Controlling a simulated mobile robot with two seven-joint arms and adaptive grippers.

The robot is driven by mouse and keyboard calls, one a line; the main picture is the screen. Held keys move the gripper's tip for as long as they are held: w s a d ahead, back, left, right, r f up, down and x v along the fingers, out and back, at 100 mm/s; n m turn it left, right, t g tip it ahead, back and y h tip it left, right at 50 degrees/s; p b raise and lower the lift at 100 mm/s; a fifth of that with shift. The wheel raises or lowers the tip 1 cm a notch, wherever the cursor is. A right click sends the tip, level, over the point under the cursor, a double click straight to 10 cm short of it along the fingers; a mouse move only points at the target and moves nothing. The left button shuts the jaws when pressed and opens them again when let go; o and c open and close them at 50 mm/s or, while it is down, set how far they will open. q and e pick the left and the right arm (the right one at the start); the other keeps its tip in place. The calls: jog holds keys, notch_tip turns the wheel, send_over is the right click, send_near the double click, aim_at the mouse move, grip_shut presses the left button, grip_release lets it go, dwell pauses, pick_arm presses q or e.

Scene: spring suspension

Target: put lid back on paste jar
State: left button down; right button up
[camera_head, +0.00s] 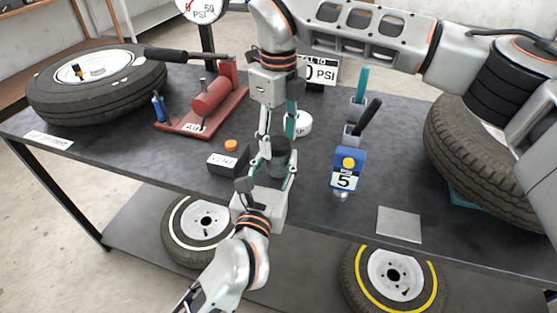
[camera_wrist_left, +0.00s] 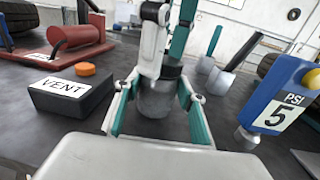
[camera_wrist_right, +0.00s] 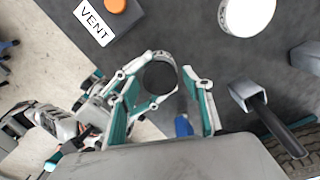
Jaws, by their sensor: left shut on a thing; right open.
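The dark grey paste jar (camera_head: 279,160) stands upright on the table. My left gripper (camera_wrist_left: 156,108) is shut around its sides. In the left wrist view the jar (camera_wrist_left: 156,100) has a dark band at its top. My right gripper (camera_wrist_right: 165,103) is open and points down above the jar, one finger on each side of it. In the right wrist view the jar's top is a dark disc (camera_wrist_right: 160,78) inside a lettered rim; whether this is the lid or the paste I cannot tell. A white round disc (camera_head: 304,124) with lettering lies behind the jar.
A black VENT box (camera_head: 228,161) with an orange knob (camera_head: 231,145) stands left of the jar. A blue PSI gauge (camera_head: 347,168) and dark-handled tools (camera_head: 365,118) stand right. A red pump (camera_head: 210,98) and tyres (camera_head: 98,88) are farther out. A grey plate (camera_head: 400,224) lies at the front edge.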

jog(key=c, duration=1.2)
jog(key=shift+o, duration=0.2)
jog(key=o, duration=1.3)
jog(key=shift+r, duration=0.15)
notch_tip(320, 180, up, 12)
pick_arm(q)
jog(key=c, duration=1.2)
grip_release()
